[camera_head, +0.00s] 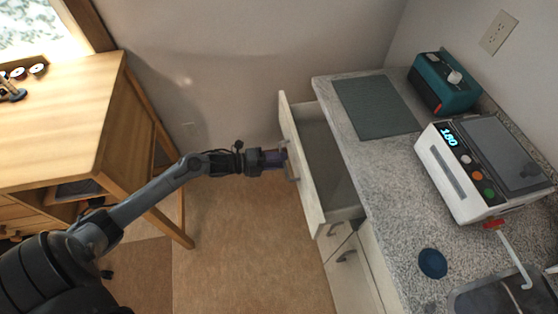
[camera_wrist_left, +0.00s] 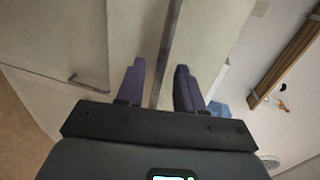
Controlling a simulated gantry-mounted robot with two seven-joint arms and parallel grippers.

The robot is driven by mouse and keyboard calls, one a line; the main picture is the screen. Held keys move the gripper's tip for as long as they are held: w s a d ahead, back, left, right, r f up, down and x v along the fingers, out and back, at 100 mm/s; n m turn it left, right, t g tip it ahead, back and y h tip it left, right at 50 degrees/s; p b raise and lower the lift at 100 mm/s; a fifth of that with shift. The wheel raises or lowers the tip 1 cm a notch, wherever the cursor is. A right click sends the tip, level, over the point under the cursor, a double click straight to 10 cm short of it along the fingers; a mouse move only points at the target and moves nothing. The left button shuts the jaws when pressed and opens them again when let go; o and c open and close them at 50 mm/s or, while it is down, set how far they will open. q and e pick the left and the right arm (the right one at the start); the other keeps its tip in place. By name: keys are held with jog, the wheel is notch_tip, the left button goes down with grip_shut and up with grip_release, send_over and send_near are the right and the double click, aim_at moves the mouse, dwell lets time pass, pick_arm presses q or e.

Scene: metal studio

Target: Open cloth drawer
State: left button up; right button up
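The drawer (camera_head: 322,165) under the stone counter stands pulled out, with its pale front facing left and its inside showing from above. Its handle (camera_head: 290,165) is on the front, partly hidden by my gripper. My left gripper (camera_head: 284,158) is at this handle, pointing right. In the left wrist view my left gripper's two purple fingers (camera_wrist_left: 160,72) stand apart, with a narrow grey strip between them and a gap beside it. I cannot tell whether they touch the handle. I see no cloth inside the drawer. My right gripper is out of view.
Lower cabinet fronts (camera_head: 350,278) are shut. A wooden desk (camera_head: 70,120) stands left; floor between is clear.

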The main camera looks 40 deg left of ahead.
pick_arm(q)
jog(key=shift+w+d, duration=0.2)
jog(key=shift+c, duration=0.2)
grip_shut()
dwell(1.3)
